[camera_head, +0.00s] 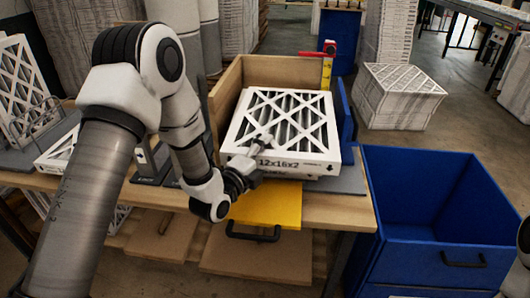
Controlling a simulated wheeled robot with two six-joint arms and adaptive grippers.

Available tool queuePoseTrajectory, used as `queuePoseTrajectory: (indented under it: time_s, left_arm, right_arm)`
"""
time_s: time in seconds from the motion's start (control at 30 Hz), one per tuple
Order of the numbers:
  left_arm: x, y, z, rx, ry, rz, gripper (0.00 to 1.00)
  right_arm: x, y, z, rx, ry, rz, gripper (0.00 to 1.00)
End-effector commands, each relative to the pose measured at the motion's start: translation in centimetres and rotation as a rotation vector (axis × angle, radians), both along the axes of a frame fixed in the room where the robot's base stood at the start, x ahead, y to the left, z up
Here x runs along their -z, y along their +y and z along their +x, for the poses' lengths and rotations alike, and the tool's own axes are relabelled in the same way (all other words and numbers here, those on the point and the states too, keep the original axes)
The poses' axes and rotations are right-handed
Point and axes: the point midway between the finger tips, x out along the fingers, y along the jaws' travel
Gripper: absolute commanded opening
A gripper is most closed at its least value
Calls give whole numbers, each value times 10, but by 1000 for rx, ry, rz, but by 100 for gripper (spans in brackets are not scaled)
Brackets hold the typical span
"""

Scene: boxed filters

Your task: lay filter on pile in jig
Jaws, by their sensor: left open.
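A pile of white-framed pleated filters with X-shaped lattice faces (284,125) lies flat in the wooden jig (284,70). The top one's front edge is marked 12x16x2. The jig has wooden walls at the back and left. My left gripper (264,145) reaches in from the left at the pile's front left corner. It is open, with its fingers over the front edge of the top filter; I cannot tell whether they touch it. My right gripper is out of view; only a bit of my right arm shows at the right edge.
A yellow board (268,204) with a black handle juts out below the jig. A red and yellow measure (327,66) stands at the jig's back right. An empty blue bin (430,215) stands at right. More filters (22,85) stand in a rack at left.

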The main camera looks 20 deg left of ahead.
Motion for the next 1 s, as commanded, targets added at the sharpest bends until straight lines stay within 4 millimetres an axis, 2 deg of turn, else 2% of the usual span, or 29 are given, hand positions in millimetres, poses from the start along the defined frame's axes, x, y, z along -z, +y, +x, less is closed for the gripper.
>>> queuePoseTrajectory:
  time_s: [0.13, 0.23, 0.53, 0.57, 0.6, 0.7, 0.83, 1.0]
  left_arm:
    - [-4, 0, -2, 0, 0, -1, 71]
    - [-1, 4, -17, -2, 3, -4, 71]
    - [-2, 17, -100, -4, 3, -10, 71]
    - [-12, 16, -101, 0, 6, -2, 71]
    - [-13, 17, -104, 1, 8, 0, 71]
    - [-10, 18, -112, 1, 6, 1, 71]
    - [-7, 19, -118, 0, 2, -1, 71]
    - [-3, 20, -119, 0, 0, 0, 71]
  right_arm:
    - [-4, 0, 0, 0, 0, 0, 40]
    - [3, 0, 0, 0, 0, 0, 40]
    - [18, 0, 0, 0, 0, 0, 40]
    - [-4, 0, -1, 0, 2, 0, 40]
    - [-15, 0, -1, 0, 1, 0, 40]
    - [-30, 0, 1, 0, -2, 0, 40]
    - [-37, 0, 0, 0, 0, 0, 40]
    - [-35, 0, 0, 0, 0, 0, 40]
